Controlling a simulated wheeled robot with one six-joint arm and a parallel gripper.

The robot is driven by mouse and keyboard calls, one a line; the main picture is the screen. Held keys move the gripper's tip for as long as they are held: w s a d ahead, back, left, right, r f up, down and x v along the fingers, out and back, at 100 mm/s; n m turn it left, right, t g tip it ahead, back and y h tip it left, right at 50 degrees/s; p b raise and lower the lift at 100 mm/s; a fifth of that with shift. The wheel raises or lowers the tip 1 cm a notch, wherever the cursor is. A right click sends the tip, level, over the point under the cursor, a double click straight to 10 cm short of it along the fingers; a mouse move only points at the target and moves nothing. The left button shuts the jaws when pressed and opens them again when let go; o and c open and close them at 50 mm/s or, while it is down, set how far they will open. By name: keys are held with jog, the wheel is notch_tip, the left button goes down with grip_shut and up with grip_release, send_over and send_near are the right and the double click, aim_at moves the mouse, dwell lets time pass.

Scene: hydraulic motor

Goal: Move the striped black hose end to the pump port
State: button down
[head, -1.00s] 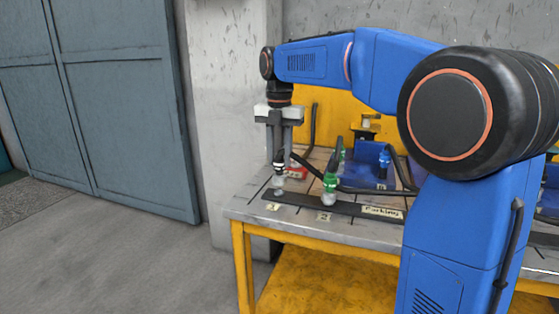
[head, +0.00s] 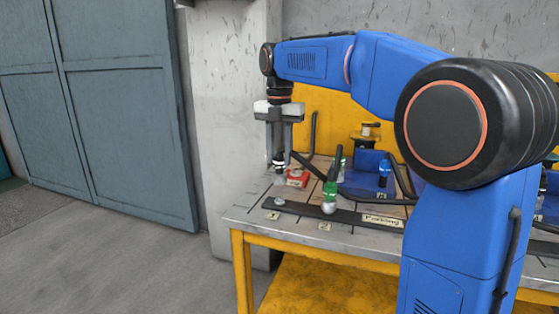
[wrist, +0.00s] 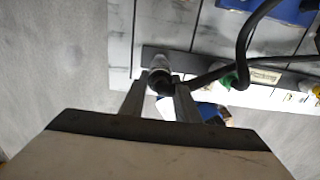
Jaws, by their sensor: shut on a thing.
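The striped black hose end (head: 279,160), black with white bands and a silvery tip, is upright between the fingers of my gripper (head: 279,149). My gripper is shut on it. In the wrist view the hose end (wrist: 160,78) shows between the two fingertips (wrist: 159,92), with its black hose running off to the right. In the head view it is left of a small red block (head: 297,178), clear of the parking strip. I cannot tell which part is the pump port.
The parking strip (head: 350,215) lies along the table's front, with an empty silvery spot (head: 279,202) at its left. A green hose end (head: 329,195) stands on it. A blue hose end (head: 385,172) and a blue block (head: 366,160) are behind. Black hoses cross the table.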

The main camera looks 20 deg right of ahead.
jog(key=shift+r, duration=3.15)
jog(key=w+d, duration=1)
jog(key=w, duration=0.4)
jog(key=shift+w+d, duration=0.25)
jog(key=shift+d, duration=0.05)
notch_tip(320, 180, down, 8)
jog(key=shift+f, duration=0.15)
jog(key=shift+f, duration=0.9)
jog(key=c, duration=1.3)
grip_release()
jog(key=shift+f, duration=0.1)
